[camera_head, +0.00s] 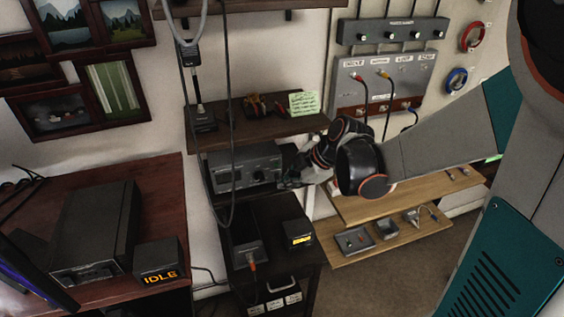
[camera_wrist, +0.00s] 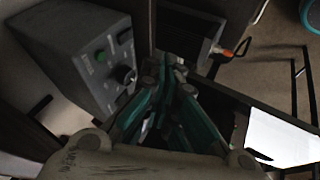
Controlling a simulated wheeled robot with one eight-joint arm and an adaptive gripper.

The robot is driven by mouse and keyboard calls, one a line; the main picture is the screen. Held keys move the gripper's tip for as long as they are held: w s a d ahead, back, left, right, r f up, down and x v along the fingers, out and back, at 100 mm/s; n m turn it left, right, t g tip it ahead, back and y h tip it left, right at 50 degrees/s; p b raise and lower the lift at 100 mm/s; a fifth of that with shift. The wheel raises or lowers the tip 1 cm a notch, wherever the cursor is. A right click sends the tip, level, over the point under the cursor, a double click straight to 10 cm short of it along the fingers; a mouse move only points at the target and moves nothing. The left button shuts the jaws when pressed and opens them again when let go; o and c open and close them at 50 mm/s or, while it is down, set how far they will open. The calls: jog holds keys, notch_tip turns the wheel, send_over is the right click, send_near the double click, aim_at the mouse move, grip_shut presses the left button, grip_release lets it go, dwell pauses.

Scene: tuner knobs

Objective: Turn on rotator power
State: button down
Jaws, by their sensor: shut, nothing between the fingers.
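No label naming the rotator is readable. A grey unit (camera_head: 243,170) with knobs on its front sits on the middle shelf in the head view. My gripper (camera_head: 286,180) is at the right end of the shelf unit. In the wrist view, my gripper (camera_wrist: 165,68) has its fingers together and empty, right of the knob. Contact is unclear.
A black box (camera_head: 160,262) reading IDLE stands on the left desk beside a larger black unit (camera_head: 97,228). A small box with a lit yellow display (camera_head: 299,232) stands below my gripper. A cable with an orange connector (camera_wrist: 235,52) and hanging black cables are nearby.

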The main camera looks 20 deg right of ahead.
aim_at(277, 177)
jog(key=w+a+f+b, duration=0.1)
jog(key=w+f, duration=0.2)
jog(key=w, duration=0.2)
jog(key=shift+w+a+f+b, duration=0.15)
jog(key=shift+w+f+b, duration=0.1)
jog(key=shift+w+b, duration=0.15)
